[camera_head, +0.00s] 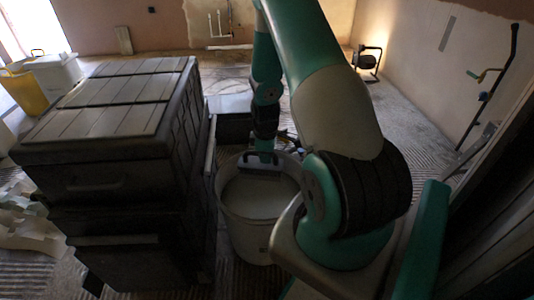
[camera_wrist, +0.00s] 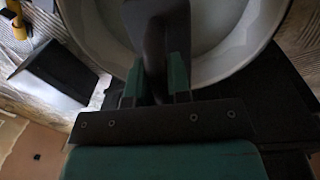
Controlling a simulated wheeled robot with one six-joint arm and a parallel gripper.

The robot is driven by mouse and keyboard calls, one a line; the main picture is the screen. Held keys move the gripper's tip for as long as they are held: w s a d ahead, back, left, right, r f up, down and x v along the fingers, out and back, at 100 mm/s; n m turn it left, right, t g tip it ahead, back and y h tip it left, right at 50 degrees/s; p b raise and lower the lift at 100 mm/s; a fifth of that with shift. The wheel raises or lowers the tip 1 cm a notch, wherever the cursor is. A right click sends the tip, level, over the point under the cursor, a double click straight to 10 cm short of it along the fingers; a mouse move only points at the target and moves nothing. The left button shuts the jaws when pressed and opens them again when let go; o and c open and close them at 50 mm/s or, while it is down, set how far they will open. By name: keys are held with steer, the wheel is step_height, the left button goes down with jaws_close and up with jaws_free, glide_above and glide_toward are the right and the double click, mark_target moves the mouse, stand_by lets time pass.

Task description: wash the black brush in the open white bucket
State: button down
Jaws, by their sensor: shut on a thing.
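The open white bucket (camera_head: 241,229) stands on the floor in front of me, beside dark stacked cases. A pale, smooth surface shows inside it; I cannot tell if it is liquid. My gripper (camera_head: 264,148) points down at the bucket's far side and is shut on the black brush (camera_head: 262,162). The brush is within the outline of the bucket's mouth; I cannot tell whether it touches the contents. In the wrist view, the green fingers (camera_wrist: 157,82) grip the dark brush (camera_wrist: 155,30) over the bucket (camera_wrist: 226,67). The brush's lower end is hidden.
Dark stacked cases (camera_head: 105,140) stand close to the bucket's left. A dark box with a pale top (camera_head: 232,108) is behind it. A yellow bucket (camera_head: 25,91) and a white container (camera_head: 55,72) are at far left. A lit work lamp (camera_head: 367,60) stands back right, with bare floor around it.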

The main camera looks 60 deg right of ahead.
step_height(320, 180, down, 14)
steer(key=b, duration=0.7)
steer(key=shift+f+b, duration=0.25)
steer(key=shift+b, duration=0.15)
steer(key=shift+s+d, duration=0.1)
steer(key=shift+d, duration=0.05)
